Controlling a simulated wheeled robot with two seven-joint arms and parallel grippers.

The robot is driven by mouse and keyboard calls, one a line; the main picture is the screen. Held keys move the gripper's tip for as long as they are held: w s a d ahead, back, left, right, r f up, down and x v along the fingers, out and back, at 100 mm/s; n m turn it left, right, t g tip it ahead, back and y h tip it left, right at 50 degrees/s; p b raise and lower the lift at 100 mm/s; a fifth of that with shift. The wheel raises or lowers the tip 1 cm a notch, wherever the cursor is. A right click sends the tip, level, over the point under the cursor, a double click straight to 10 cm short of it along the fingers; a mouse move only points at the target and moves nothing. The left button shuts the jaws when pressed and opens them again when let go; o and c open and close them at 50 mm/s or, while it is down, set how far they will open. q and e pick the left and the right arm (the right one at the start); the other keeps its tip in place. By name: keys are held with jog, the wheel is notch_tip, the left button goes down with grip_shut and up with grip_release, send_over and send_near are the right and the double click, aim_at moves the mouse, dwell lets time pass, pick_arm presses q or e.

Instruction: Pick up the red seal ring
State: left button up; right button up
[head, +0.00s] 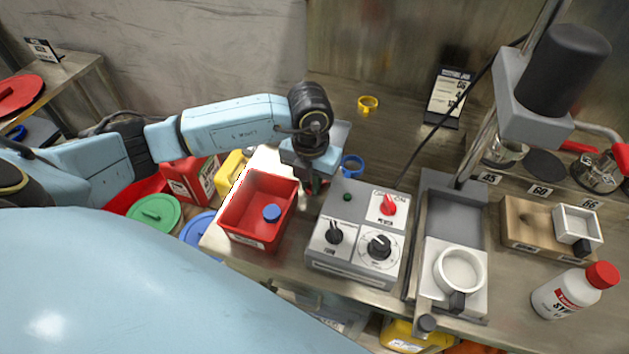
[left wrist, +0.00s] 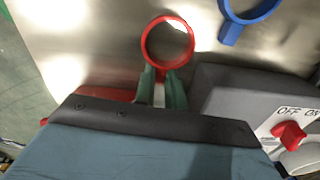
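The red seal ring (left wrist: 167,20) lies at the top middle of the left wrist view, over the grey metal table top. Its short tab points toward my left gripper. My left gripper (left wrist: 162,74) has its two green fingers close together, one on each side of the tab, and looks shut on it. In the head view my left gripper (head: 312,187) points down between the red bin and the grey control box, and the red ring is mostly hidden there. I cannot see clear space under the ring. My right gripper is not in view.
A blue ring (head: 352,159) lies close by, also in the left wrist view (left wrist: 230,34). A yellow ring (head: 368,98) lies farther back. The red bin (head: 240,222) holds a blue piece. The grey control box (head: 350,205) stands close to my fingers.

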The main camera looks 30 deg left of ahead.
pick_arm(q)
grip_shut()
